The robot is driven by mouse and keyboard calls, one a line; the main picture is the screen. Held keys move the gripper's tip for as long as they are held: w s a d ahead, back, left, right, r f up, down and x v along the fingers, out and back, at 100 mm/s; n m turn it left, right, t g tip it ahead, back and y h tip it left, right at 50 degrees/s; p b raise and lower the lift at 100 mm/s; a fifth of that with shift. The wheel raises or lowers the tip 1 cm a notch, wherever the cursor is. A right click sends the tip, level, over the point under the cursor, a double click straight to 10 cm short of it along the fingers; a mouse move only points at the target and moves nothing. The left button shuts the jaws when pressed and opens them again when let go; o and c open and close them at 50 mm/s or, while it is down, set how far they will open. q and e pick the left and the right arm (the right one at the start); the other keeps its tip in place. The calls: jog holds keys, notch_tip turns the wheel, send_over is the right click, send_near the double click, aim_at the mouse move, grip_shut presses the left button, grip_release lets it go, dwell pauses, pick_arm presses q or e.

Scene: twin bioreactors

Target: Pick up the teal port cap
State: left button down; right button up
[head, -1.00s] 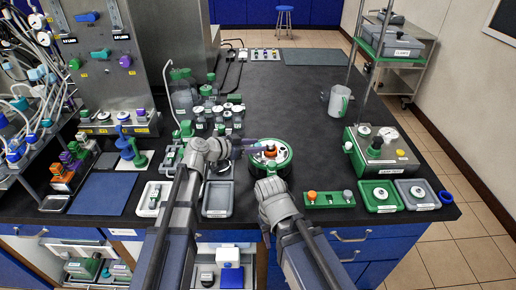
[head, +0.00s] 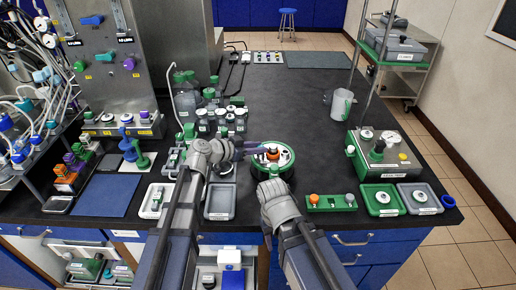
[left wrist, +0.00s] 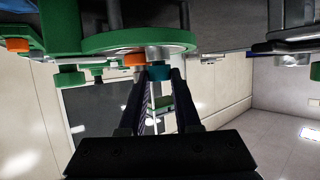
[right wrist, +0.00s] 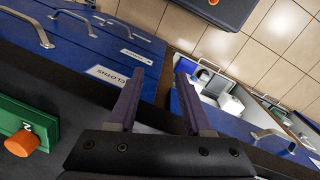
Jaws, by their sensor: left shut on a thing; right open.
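The teal port cap (left wrist: 158,73) shows in the left wrist view between my left fingertips, beside an orange cap (left wrist: 134,60) and against the round green-rimmed vessel head (left wrist: 110,44). My left gripper (left wrist: 160,78) is shut on the teal cap. In the head view my left gripper (head: 268,149) reaches over the far side of the round vessel (head: 287,172); I cannot make out the teal cap there. Whether the cap is clear of its port I cannot tell. My right gripper (right wrist: 160,82) is open and empty, pointing down by the bench front.
A green rack (head: 331,203) with orange and grey caps lies right of the vessel. Green (head: 383,212) and grey (head: 430,208) trays stand farther right. Several capped bottles (head: 222,118) stand behind my left arm. The bench's far middle is clear.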

pick_arm(q)
notch_tip(320, 180, up, 10)
jog(key=p, duration=0.9)
jog(key=shift+f, duration=0.2)
